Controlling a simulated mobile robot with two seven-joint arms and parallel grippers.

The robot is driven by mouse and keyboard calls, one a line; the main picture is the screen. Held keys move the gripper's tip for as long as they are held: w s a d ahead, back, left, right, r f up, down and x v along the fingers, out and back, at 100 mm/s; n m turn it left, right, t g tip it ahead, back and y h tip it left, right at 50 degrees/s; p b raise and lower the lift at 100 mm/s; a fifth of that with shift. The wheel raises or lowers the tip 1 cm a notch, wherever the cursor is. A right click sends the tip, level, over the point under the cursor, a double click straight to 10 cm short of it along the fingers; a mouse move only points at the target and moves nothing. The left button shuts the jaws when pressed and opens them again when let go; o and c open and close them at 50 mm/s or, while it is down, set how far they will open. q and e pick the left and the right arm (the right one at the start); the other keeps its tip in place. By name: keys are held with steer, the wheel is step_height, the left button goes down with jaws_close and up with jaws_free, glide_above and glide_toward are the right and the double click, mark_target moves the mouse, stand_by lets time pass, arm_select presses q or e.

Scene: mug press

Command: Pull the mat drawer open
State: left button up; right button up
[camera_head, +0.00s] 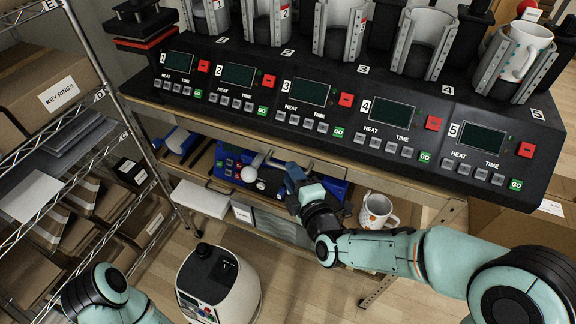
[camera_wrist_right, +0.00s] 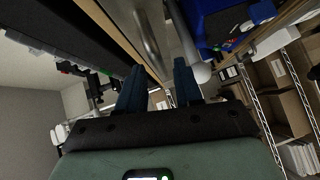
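My right gripper (camera_head: 291,172) is at the bench's front edge, below the press consoles. The wrist view shows its two blue fingers (camera_wrist_right: 159,68) open, with a gap between them. A metal bar handle (camera_wrist_right: 151,36) runs along a wooden front (camera_wrist_right: 112,24) beyond and between the fingertips; I cannot tell whether they touch it. In the head view the wooden drawer front (camera_head: 232,127) lies under the consoles and looks closed. The gripper and the overhang hide part of it. My left arm shows at the lower left; its gripper is out of view.
A labelled grey box (camera_head: 275,225) sits lower. A white rounded machine (camera_head: 218,282) stands on the floor. A wire rack (camera_head: 130,125) is at left.

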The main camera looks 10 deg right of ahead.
steer(key=shift+x, duration=1.75)
jaws_close()
